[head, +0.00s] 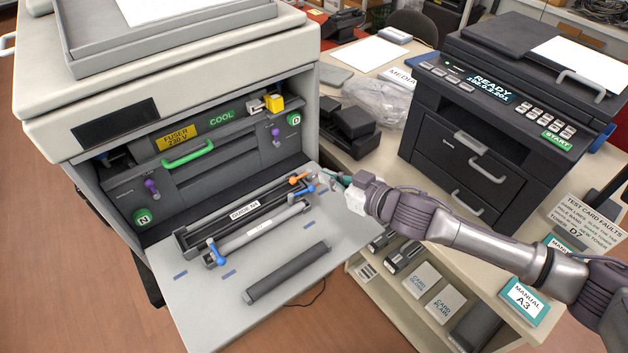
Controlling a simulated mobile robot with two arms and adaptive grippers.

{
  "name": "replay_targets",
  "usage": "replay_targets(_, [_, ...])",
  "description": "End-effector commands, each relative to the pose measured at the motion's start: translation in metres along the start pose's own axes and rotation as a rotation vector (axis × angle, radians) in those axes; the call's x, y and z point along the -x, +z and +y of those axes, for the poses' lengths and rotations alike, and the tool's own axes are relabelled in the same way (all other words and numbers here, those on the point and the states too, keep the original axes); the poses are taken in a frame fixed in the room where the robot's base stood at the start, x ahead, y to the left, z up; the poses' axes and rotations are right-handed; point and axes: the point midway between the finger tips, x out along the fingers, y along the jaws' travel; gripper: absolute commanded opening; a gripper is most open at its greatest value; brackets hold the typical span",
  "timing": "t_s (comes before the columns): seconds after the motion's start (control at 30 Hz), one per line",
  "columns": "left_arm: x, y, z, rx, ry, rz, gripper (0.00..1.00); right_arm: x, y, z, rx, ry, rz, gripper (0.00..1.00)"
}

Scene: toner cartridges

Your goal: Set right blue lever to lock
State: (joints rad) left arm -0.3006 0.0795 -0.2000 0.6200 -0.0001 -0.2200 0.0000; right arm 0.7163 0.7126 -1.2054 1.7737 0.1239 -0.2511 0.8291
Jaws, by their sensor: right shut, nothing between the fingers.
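The open front door (190,300) of the large beige printer holds a long black drawer unit with a label strip (243,212) and a grey roller. The right blue lever (305,189) is at the unit's right end, just below an orange lever (298,178). The left blue lever (214,252) stands raised at the unit's near left end. My right gripper (328,180) comes in from the right, shut and empty, with its fingertips close beside the right blue lever. I cannot tell whether they touch it. My left gripper is out of view.
Above are a green handle (188,153), purple levers and a yellow plug (274,102). A dark printer (480,120) stands on the desk at right. Cartons (422,280) sit on the shelf below my right arm.

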Motion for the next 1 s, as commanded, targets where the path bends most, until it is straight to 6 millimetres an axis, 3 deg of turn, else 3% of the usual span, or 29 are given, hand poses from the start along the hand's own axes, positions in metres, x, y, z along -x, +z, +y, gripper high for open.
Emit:
replay_targets(0.33, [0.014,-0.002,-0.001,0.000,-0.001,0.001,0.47,-0.075,-0.003,-0.001,0.000,-0.001,0.001,0.00])
replay_targets(0.4, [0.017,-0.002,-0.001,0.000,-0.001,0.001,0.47,-0.069,0.013,-0.001,-0.004,0.001,-0.005,0.00])
replay_targets(0.6, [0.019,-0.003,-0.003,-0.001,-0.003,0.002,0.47,-0.061,0.033,0.000,-0.002,0.000,-0.001,0.00])
replay_targets(1.0, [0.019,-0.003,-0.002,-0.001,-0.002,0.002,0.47,-0.060,0.038,0.000,0.000,0.000,0.000,0.00])
